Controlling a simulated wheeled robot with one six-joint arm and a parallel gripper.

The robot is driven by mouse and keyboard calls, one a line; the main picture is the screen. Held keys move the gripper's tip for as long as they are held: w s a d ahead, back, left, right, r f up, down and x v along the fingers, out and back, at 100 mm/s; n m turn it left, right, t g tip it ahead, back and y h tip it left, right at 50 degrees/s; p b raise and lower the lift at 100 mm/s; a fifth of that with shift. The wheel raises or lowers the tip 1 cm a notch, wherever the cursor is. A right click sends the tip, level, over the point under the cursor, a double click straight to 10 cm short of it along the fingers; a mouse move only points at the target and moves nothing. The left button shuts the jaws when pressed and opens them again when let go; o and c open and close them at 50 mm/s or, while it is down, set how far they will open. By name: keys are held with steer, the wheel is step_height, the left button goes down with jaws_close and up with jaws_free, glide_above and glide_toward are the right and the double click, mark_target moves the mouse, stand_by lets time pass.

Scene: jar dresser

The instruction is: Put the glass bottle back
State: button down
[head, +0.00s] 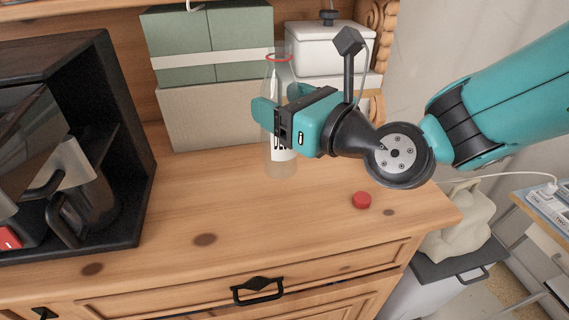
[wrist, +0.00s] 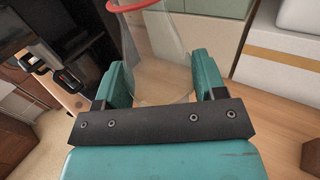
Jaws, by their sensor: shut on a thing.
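The glass bottle (head: 279,82) is clear, with a red rim at its open top and a white label with dark letters. It stands upright over the wooden dresser top, in front of the green and grey boxes. I cannot tell whether its base touches the wood. My gripper (head: 272,117) is shut around the bottle's middle from the right. In the wrist view the bottle (wrist: 158,55) sits between the two teal fingers (wrist: 160,90). A red cap (head: 362,200) lies on the dresser top to the right. My gripper hides part of the bottle's body.
A green box (head: 205,45) sits on a grey-beige box (head: 205,115) behind the bottle. White containers (head: 322,48) stand at the back right. A black cabinet with a coffee maker (head: 85,195) is at the left. The dresser's front middle is clear.

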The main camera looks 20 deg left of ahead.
mark_target(294, 167)
step_height(294, 167, down, 10)
steer(key=b, duration=0.3)
steer(key=shift+f, duration=0.15)
steer(key=shift+c, duration=0.9)
jaws_free()
steer(key=b+v, duration=0.9)
steer(key=v, duration=0.3)
